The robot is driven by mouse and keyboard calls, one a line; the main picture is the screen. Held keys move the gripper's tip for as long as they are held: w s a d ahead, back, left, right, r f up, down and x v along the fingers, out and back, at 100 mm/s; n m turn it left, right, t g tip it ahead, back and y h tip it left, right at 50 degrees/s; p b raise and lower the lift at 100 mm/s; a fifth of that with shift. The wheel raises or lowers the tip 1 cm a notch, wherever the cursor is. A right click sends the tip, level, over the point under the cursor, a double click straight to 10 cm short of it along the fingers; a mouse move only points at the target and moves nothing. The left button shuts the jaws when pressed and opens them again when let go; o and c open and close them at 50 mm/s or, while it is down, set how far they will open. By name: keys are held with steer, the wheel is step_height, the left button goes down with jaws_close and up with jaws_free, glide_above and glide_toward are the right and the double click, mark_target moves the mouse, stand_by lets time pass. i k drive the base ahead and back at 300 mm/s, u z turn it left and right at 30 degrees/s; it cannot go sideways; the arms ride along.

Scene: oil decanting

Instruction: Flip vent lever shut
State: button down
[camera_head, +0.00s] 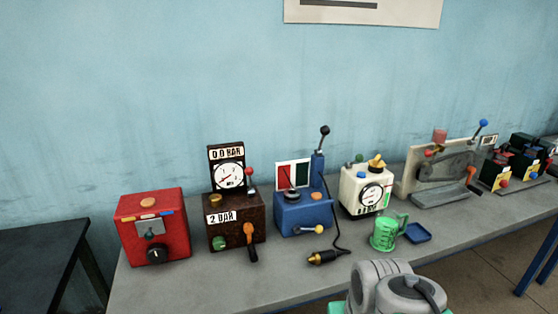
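Several levers show on the bench machines, and I cannot tell which is the vent lever. A dark brown box (238,234) with a pressure dial and "BAR" plates carries a small red-knobbed lever (249,173) on top and an orange lever (249,236) hanging down its front. A blue box (303,217) has a tall upright lever with a black knob (324,131). A grey machine (440,175) farther right has a blue-knobbed lever (483,123) tilted up to the right. My gripper is not in view; grey parts of my arm show at the bottom, right of centre.
A red box (154,229), a cream box (367,191), a green jug (385,233) and a blue tray (418,233) stand on the grey bench (290,272). A black cable with a brass-tipped plug (322,257) lies near the front edge. Green machines crowd the right end.

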mark_target(359, 157)
steer(key=u, duration=0.4)
steer(key=i, duration=0.9)
steer(key=u, duration=0.05)
